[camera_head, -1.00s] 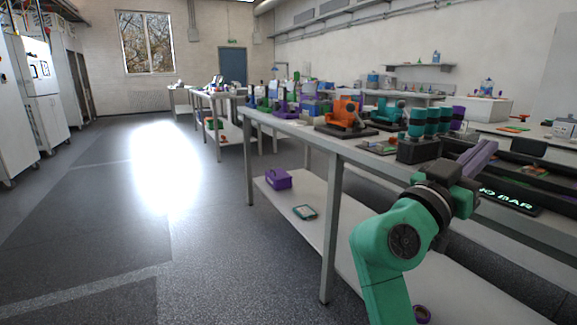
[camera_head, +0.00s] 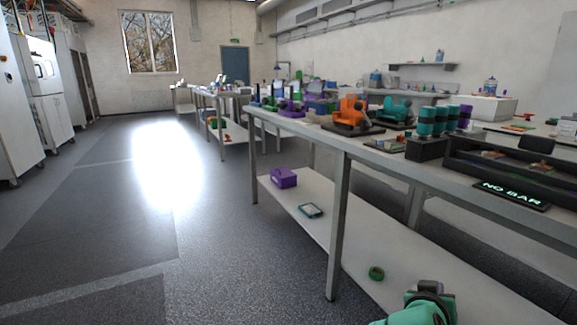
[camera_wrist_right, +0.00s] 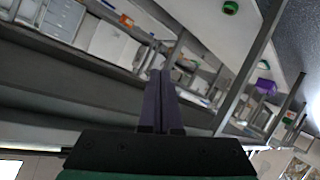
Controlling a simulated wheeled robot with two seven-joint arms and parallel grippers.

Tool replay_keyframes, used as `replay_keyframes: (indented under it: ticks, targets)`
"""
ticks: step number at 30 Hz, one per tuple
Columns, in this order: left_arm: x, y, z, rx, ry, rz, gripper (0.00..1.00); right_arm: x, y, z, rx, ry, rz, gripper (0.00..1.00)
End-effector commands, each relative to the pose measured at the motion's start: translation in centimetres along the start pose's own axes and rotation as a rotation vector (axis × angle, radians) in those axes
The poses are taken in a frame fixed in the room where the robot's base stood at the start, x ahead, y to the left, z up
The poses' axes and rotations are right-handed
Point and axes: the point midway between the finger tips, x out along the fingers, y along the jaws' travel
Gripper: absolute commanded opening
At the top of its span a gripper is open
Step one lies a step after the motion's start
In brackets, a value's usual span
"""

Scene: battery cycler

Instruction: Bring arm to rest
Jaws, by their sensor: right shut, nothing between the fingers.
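My right arm (camera_head: 425,306) shows only as a green and grey link at the bottom right of the head view, in front of the long bench. Its gripper is outside the head view. In the right wrist view my right gripper (camera_wrist_right: 161,100) has its two purple fingers together, with nothing between them. Around the fingers that view shows the bench frame and lower shelf, tilted, apart from the fingers. My left gripper is in neither view.
The long bench (camera_head: 322,140) carries orange and teal devices, several cylinders and a black rack with a "NO BAR" sign (camera_head: 509,194). Its lower shelf (camera_head: 330,235) holds a purple box (camera_head: 284,178), a small tray and a green ring (camera_head: 376,273). The floor on the left (camera_head: 100,220) is clear.

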Motion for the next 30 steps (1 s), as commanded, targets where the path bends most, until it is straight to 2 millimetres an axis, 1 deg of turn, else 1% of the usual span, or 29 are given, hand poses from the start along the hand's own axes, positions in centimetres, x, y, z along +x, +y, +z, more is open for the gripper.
replay_keyframes:
  ticks: [1, 2, 3, 5, 6, 8, 9, 11, 12, 14, 15, 17, 18, 19, 20, 23, 26, 29, 30]
  targets:
    - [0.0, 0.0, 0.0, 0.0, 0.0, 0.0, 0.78, 0.3, -1.3, 4.5, -0.056, -0.103, -0.077, 0.0]
    - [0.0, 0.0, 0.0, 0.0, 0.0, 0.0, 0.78, 0.3, -2.1, 7.2, -0.087, -0.165, -0.128, 0.0]
    - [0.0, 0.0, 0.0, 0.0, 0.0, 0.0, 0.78, 0.0, -3.0, 10.4, -0.126, -0.24, -0.194, 0.0]
    - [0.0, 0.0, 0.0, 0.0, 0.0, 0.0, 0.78, -0.8, -4.2, 14.7, -0.175, -0.338, -0.285, 0.0]
    - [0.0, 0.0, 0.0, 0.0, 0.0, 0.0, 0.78, -1.5, -4.8, 17.1, -0.203, -0.396, -0.341, 0.0]
    - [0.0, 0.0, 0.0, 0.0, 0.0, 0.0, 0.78, -2.8, -5.5, 20.4, -0.24, -0.473, -0.42, 0.0]
    - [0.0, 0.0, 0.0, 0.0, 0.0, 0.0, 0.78, -3.7, -5.9, 22.4, -0.261, -0.521, -0.468, 0.0]
    - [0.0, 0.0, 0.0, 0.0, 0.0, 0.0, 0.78, -5.2, -6.3, 25.1, -0.289, -0.584, -0.538, 0.0]
    - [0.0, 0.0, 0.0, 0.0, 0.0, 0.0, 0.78, -6.2, -6.5, 26.7, -0.307, -0.624, -0.581, 0.0]
    - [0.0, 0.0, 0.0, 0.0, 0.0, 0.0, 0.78, -7.8, -6.8, 28.9, -0.329, -0.679, -0.646, 0.0]
    - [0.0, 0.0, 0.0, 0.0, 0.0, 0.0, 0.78, -8.9, -6.9, 30.2, -0.341, -0.714, -0.689, 0.0]
    - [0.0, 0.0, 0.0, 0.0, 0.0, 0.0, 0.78, -10.6, -7.0, 32.2, -0.359, -0.766, -0.751, 0.0]
    - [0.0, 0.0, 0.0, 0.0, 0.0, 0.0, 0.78, -11.8, -7.1, 33.3, -0.37, -0.798, -0.793, 0.0]
    - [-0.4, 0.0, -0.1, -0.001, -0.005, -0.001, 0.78, -12.1, -7.0, 33.0, -0.372, -0.806, -0.802, 0.0]
    - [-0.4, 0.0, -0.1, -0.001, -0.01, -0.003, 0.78, -11.9, -7.1, 32.8, -0.372, -0.805, -0.795, 0.0]
    - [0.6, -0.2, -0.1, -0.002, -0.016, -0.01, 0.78, -11.3, -7.4, 33.6, -0.376, -0.808, -0.785, 0.0]
    - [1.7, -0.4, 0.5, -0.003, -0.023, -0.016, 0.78, -10.9, -7.5, 34.8, -0.381, -0.813, -0.776, 0.0]
    - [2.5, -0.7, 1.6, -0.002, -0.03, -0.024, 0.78, -10.8, -7.1, 36.1, -0.388, -0.817, -0.767, 0.0]
    - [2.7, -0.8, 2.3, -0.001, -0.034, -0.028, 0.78, -11.0, -6.7, 36.7, -0.391, -0.819, -0.763, 0.0]
